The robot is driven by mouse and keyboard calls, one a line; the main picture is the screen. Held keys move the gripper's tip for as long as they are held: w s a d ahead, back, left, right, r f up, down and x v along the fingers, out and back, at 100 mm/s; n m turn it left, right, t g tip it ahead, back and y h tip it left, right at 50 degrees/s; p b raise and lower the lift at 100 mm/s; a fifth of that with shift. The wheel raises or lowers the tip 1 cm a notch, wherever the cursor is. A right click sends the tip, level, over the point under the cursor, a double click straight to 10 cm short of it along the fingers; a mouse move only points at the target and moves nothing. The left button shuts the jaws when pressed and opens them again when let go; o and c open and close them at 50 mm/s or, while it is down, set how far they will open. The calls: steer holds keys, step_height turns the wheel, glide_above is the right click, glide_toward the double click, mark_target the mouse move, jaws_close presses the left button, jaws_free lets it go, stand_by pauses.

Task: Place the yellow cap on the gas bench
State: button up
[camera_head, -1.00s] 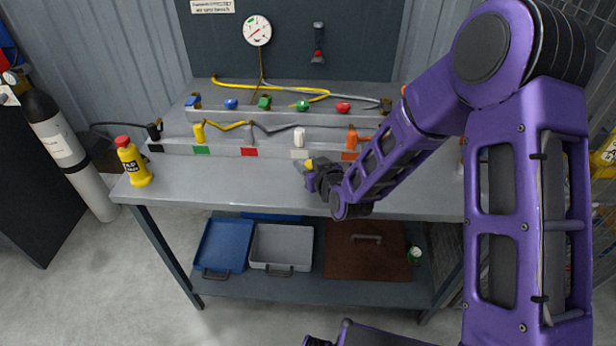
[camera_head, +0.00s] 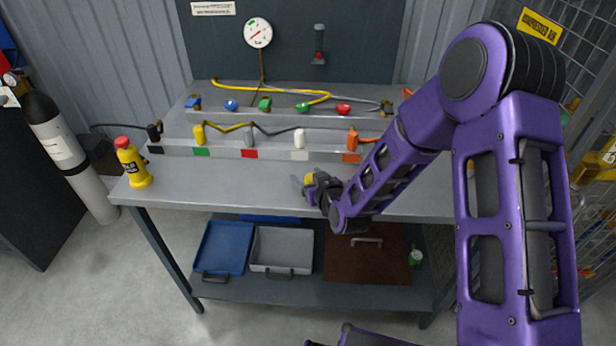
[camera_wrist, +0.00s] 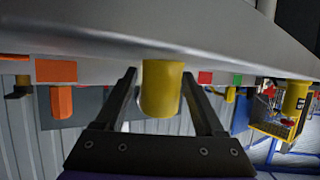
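The yellow cap (camera_wrist: 161,90) is between the two fingers of my gripper (camera_wrist: 159,74) in the wrist view, where things appear upside down. A narrow gap shows at its left side; on its right, finger and cap edges nearly meet. My gripper looks open around it. In the head view the cap (camera_head: 310,178) is partly hidden by my gripper (camera_head: 307,184), near the front edge of the grey gas bench (camera_head: 230,184). The cap seems to stand on the bench top, though its base contact is not clear.
A yellow bottle with a red top (camera_head: 134,165) stands at the bench's left end. Behind run stepped rails with coloured fittings, including an orange one (camera_head: 352,138) and a white one (camera_head: 300,138). The bench top between bottle and gripper is clear. Trays lie on the shelf below.

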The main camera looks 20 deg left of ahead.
steer(key=shift+r+p, duration=0.3)
steer(key=shift+p, duration=0.05)
steer(key=v, duration=1.2)
steer(key=shift+f, duration=0.1)
